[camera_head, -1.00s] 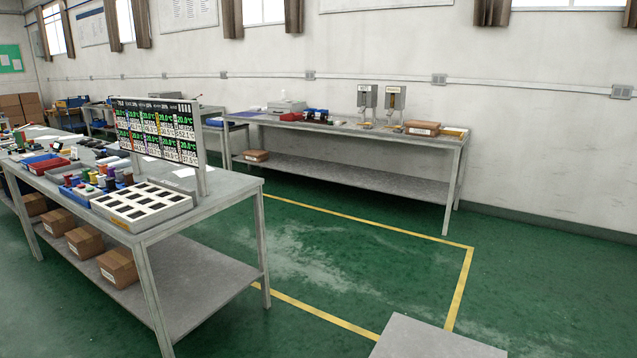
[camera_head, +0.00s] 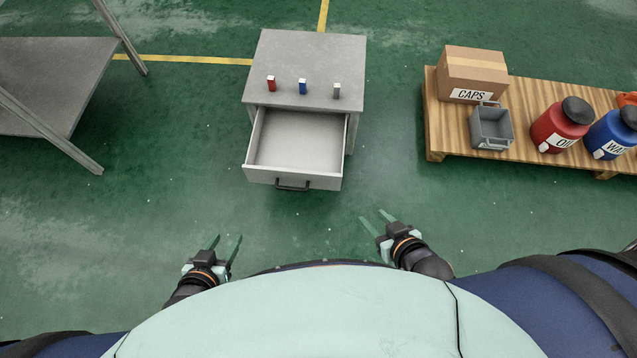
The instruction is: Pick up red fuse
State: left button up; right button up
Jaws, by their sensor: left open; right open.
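A small red fuse (camera_head: 271,83) stands upright on top of a grey cabinet (camera_head: 312,55), at the left of a row of three. A blue fuse (camera_head: 303,87) stands in the middle and a grey one (camera_head: 336,91) at the right. The cabinet's drawer (camera_head: 293,184) is pulled out towards me and looks empty. My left gripper (camera_head: 226,239) is open and empty, below and left of the drawer. My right gripper (camera_head: 375,217) is open and empty, below and right of the drawer. Both are well apart from the fuses.
The open drawer juts out between me and the fuses. A wooden pallet (camera_head: 437,130) at the right bears a CAPS box (camera_head: 474,68), a grey bin (camera_head: 491,130), a red jug (camera_head: 558,128) and a blue jug (camera_head: 608,135). A metal table (camera_head: 55,80) stands at the left. Green floor is clear around the cabinet.

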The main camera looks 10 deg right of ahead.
aim_at(272, 82)
jog(key=i+j, duration=0.1)
jog(key=i, duration=0.25)
jog(key=i+j, duration=0.1)
jog(key=i, duration=0.25)
jog(key=u, duration=0.6)
jog(key=j+u, duration=0.3)
jog(key=i+j+u, duration=0.1)
jog(key=j+u, duration=0.15)
jog(key=i+j+z, duration=0.1)
jog(key=i+j, duration=0.5)
jog(key=j, duration=0.25)
jog(key=i+z, duration=0.5)
jog(key=i+j+z, duration=0.3)
jog(key=i+z, duration=0.4)
jog(key=z, duration=0.2)
jog(key=i+j+z, duration=0.1)
jog(key=i+z, duration=0.15)
jog(key=z, duration=0.15)
jog(key=i+j+z, duration=0.15)
jog(key=z, duration=0.3)
